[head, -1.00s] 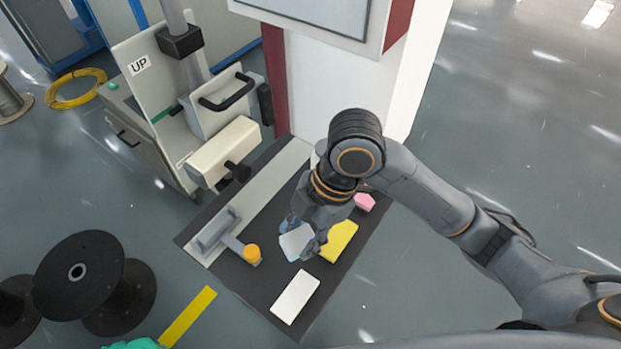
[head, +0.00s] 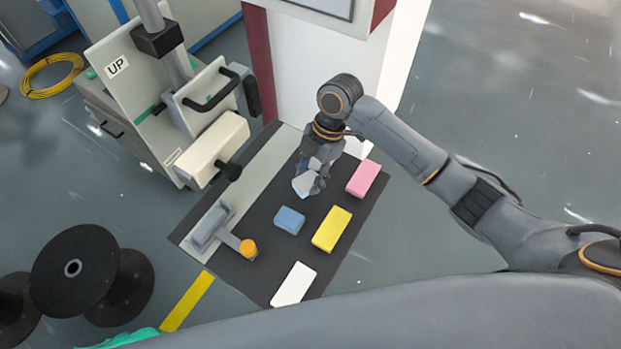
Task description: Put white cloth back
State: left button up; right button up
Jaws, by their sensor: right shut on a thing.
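My right gripper (head: 314,178) is shut on a white cloth (head: 305,184), which looks crumpled and hangs from the fingers over the far part of the dark table surface (head: 258,279). I cannot tell how high it is above the surface. A flat white rectangular piece (head: 293,285) lies at the near edge of the dark surface, apart from the gripper. My left gripper is not in view.
Blue (head: 289,220), yellow (head: 331,229) and pink (head: 363,178) blocks lie on the dark surface around the gripper. A machine (head: 207,149) with a black handle and a white column (head: 318,72) stand behind.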

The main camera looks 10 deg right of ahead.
aim_at(314, 175)
jog(key=shift+w+d+f, duration=0.1)
jog(key=shift+w+f, duration=0.1)
jog(key=shift+f, duration=0.15)
notch_tip(314, 175, down, 2)
jog(key=shift+f+p, duration=0.15)
jog(key=shift+p, duration=0.6)
jog(key=shift+w+f, duration=0.1)
jog(key=shift+f, duration=0.3)
jog(key=o, duration=1)
jog(key=shift+f, duration=0.1)
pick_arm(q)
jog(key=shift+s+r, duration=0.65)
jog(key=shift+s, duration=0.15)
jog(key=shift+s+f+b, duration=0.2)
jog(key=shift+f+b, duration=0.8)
pick_arm(e)
jog(key=v, duration=1.2)
